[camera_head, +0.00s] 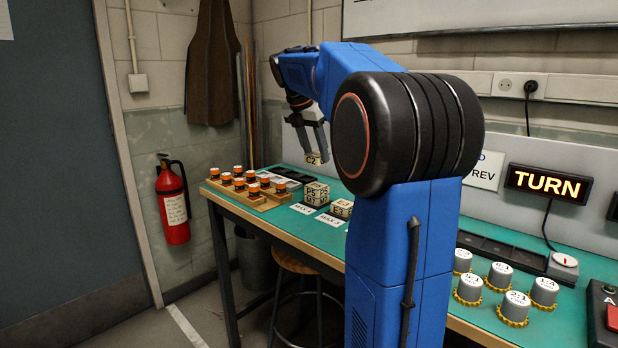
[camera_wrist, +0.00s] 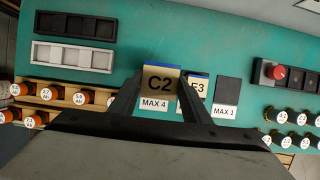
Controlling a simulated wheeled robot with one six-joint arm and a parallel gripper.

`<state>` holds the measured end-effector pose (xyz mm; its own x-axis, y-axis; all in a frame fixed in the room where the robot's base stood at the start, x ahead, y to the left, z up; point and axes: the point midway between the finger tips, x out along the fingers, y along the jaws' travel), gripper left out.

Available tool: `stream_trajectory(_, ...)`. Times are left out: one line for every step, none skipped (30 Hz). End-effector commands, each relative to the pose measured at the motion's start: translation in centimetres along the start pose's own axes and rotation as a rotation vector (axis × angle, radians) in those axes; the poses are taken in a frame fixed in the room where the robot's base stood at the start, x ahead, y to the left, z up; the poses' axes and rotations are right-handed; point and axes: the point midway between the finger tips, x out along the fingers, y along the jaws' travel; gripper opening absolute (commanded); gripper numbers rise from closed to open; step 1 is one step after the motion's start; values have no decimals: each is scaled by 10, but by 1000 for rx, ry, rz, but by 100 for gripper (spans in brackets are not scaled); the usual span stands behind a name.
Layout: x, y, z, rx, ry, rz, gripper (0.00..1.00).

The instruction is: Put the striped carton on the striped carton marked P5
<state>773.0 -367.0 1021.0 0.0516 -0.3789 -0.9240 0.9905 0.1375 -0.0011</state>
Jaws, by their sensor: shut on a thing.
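My gripper (camera_head: 314,151) is shut on a cream and dark carton marked C2 (camera_head: 313,160), held in the air above the bench. In the wrist view C2 (camera_wrist: 160,82) sits between the two fingers. The carton marked P5 (camera_head: 314,191) is in a short stack on the green bench, below C2 and apart from it. Something sits at the top of that stack, its marking too small to read. In the wrist view C2 hides this stack.
A second low stack (camera_head: 341,209) stands just right, with a carton marked E3 (camera_wrist: 198,86) in the wrist view. A wooden rack (camera_head: 242,198) of orange-capped jars is at left. Dark and white trays (camera_wrist: 76,25) lie behind.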

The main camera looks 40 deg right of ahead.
Motion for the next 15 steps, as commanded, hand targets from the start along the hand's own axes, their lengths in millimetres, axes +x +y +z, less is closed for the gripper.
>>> stream_trajectory(8,0,-4,-2,1,-1,20)
stream_trajectory(12,0,-5,-2,1,-1,20)
stream_trajectory(17,0,-7,-2,1,-1,20)
stream_trajectory(20,0,-8,-1,0,0,20)
stream_trajectory(22,0,-9,-1,0,0,20)
stream_trajectory(24,0,-10,-1,0,0,20)
stream_trajectory(25,0,-11,0,0,0,20)
stream_trajectory(27,0,-11,-1,0,0,20)
stream_trajectory(28,0,-12,-1,0,0,20)
stream_trajectory(30,0,-13,-1,0,0,20)
stream_trajectory(32,0,-14,-1,0,1,20)
stream_trajectory(36,0,-15,-1,0,1,20)
stream_trajectory(40,0,-17,-1,0,0,20)
stream_trajectory(44,0,-19,-2,1,-1,20)
stream_trajectory(49,0,-20,-2,0,0,20)
